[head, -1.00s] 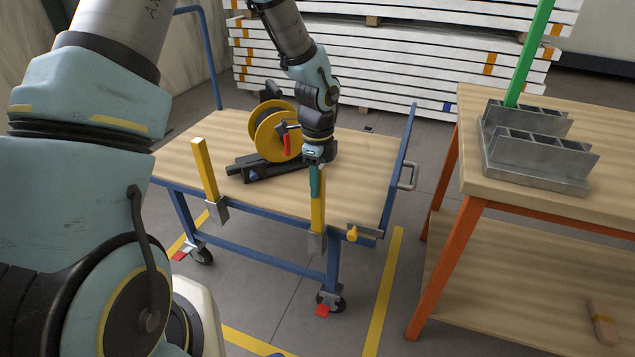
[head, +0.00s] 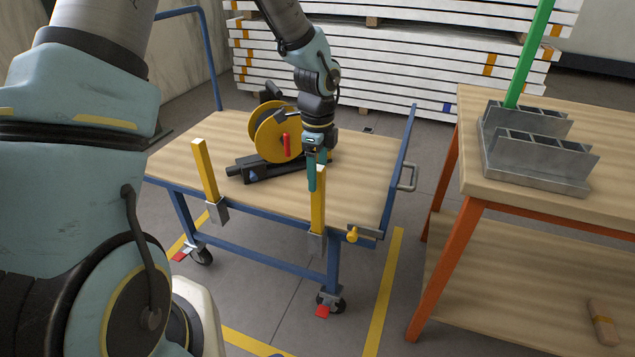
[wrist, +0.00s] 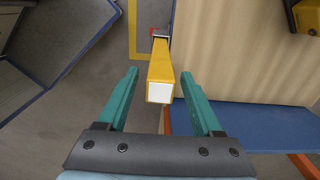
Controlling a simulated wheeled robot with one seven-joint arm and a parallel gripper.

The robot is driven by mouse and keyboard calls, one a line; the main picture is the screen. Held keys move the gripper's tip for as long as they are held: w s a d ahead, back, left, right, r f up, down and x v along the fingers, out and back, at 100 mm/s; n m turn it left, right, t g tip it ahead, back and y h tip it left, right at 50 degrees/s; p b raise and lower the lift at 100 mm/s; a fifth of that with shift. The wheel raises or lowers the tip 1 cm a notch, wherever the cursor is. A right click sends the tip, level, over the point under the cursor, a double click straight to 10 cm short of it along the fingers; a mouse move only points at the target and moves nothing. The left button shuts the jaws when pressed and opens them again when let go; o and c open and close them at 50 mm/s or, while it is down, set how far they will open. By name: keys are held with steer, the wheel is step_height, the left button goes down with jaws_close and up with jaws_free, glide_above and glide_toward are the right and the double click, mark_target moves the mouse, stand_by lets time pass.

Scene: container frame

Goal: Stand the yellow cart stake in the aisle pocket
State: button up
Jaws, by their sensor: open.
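A yellow stake (head: 318,205) stands upright at the cart's near right corner, its lower end in a grey metal pocket (head: 316,244). A second yellow stake (head: 205,170) stands in another pocket (head: 217,211) further left on the same side. My gripper (head: 314,178) is open at the top of the right stake. In the wrist view, the stake's pale square end (wrist: 159,92) shows between my two teal fingers (wrist: 160,73), with a gap on each side. The stake runs down to its pocket (wrist: 159,33); how deep it sits is hidden.
The cart deck (head: 365,185) carries a yellow reel (head: 270,135) on a black stand behind my gripper. A yellow-knobbed latch (head: 352,234) is right of the pocket. A wooden bench (head: 480,190) with a slotted grey rack (head: 535,175) stands right, across a floor gap.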

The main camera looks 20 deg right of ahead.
step_height(320, 180, up, 9)
steer(key=shift+f, duration=0.1)
steer(key=s+a+r+n, duration=0.1)
steer(key=s+a+n, duration=0.1)
steer(key=a+n, duration=1)
steer(key=s+a+r+n+t, duration=0.1)
steer(key=s+a+n, duration=0.1)
steer(key=a+n, duration=1.1)
steer(key=a, duration=0.5)
steer(key=shift+n+t, duration=0.3)
steer(key=shift+a, duration=0.1)
step_height(320, 180, up, 8)
steer(key=p, duration=0.8)
steer(key=shift+f, duration=0.15)
